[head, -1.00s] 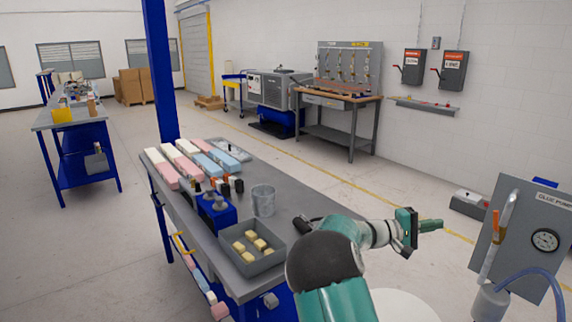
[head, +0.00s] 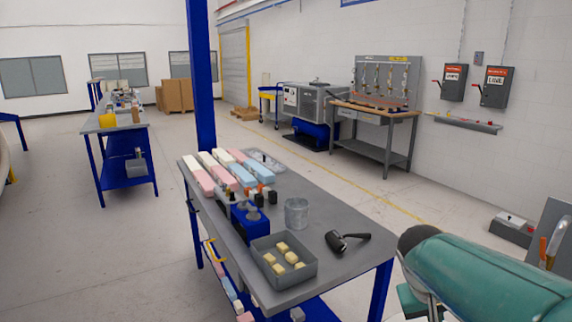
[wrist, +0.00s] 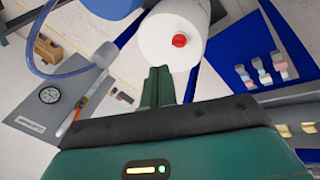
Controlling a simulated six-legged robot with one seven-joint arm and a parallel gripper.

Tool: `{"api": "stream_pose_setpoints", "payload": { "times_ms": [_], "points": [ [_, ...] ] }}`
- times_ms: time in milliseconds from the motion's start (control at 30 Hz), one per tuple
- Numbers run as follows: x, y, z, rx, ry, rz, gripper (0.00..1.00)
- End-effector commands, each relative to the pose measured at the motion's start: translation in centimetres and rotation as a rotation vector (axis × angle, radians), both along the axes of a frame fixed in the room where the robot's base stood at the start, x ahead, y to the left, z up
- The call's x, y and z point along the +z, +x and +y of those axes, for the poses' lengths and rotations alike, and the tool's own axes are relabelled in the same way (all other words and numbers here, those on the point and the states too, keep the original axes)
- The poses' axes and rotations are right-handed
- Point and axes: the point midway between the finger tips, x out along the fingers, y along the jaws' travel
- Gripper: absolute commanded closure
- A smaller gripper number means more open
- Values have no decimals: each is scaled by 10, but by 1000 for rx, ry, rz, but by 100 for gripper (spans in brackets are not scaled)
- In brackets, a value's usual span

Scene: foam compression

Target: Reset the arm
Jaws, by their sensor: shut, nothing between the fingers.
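My arm (head: 490,275), a teal link with a dark rounded joint, fills the lower right of the head view. Its end lies outside that view. In the wrist view my gripper (wrist: 158,86) shows as dark green fingers pressed together, empty. The fingertips appear near a white cylinder (wrist: 172,38) with a red knob; I cannot tell how far apart they are.
A grey workbench (head: 325,270) stands left of my arm, holding foam bars (head: 240,177), a metal can (head: 296,213), a tray (head: 262,268) with yellow blocks and a black tool (head: 345,240). A gauge panel (wrist: 35,118) and blue hose (wrist: 50,72) show in the wrist view.

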Motion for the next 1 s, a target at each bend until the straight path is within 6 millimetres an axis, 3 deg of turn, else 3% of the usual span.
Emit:
{"api": "stream_pose_setpoints", "payload": {
  "times_ms": [300,500,867,1000],
  "points": [
    [21,-66,100,131,247,-207,100],
    [22,-97,140,193,331,-297,100],
    [21,-104,150,209,351,-319,100],
    [27,-89,150,179,378,-360,100]
  ]
}}
